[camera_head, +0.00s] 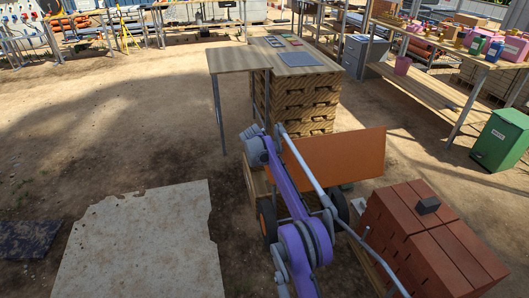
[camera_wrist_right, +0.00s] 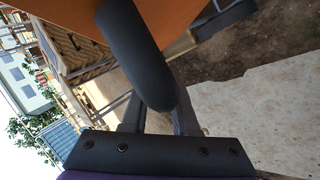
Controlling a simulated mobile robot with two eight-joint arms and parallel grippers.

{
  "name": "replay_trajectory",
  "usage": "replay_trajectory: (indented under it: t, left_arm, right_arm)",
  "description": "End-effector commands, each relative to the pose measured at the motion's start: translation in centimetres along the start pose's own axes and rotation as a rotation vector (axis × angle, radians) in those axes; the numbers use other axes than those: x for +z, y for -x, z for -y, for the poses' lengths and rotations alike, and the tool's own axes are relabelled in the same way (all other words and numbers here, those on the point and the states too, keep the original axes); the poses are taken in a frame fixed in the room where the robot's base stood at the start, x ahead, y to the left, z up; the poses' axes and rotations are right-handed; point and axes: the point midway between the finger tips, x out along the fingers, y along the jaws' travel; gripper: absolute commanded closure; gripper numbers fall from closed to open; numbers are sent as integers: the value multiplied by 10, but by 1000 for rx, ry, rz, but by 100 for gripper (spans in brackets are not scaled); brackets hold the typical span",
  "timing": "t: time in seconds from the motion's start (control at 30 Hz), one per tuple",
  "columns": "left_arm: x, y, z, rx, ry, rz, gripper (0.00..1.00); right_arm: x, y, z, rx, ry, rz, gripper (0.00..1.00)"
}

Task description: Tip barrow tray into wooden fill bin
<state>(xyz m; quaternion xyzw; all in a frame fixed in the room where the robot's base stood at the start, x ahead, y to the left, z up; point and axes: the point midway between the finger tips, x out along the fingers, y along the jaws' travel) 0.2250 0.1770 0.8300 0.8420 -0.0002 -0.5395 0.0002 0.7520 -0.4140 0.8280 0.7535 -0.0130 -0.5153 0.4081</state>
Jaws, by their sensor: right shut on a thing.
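The orange barrow tray (camera_head: 345,158) stands steeply tilted in the head view, its broad face showing. Grey tubular handles (camera_head: 304,165) run beside it, above two dark wheels (camera_head: 267,220). My right gripper (camera_head: 277,134), on the purple arm, is at the raised end of a handle. In the right wrist view its fingers (camera_wrist_right: 158,118) are closed around a dark handle grip (camera_wrist_right: 138,50), with the orange tray (camera_wrist_right: 70,18) behind. A tan wooden side (camera_head: 255,188), apparently the fill bin, shows left of the tray; its inside is hidden. My left gripper is out of view.
A stack of red bricks (camera_head: 425,235) stands close at the right. Timber pallets under a worktop (camera_head: 300,100) stand behind the tray. A pale slab (camera_head: 140,245) lies at left. A green bin (camera_head: 500,140) stands far right. Open dirt lies at left.

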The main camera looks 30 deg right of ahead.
Motion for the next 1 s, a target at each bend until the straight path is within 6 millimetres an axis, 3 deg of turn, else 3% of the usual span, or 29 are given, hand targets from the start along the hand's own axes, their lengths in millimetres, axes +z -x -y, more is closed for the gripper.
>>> replay_trajectory:
  t: [0.13,0.17,0.3,0.73,1.0]
  left_arm:
    - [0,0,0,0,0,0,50]
    - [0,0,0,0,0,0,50]
    - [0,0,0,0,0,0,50]
    - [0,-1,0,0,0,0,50]
    - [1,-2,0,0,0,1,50]
  right_arm:
    - [1,0,-1,2,-1,-1,100]
    - [1,-1,-1,2,-1,-1,69]
    - [1,0,0,1,-1,0,44]
    - [0,7,0,0,-1,0,43]
    - [0,48,0,-1,-1,-1,43]
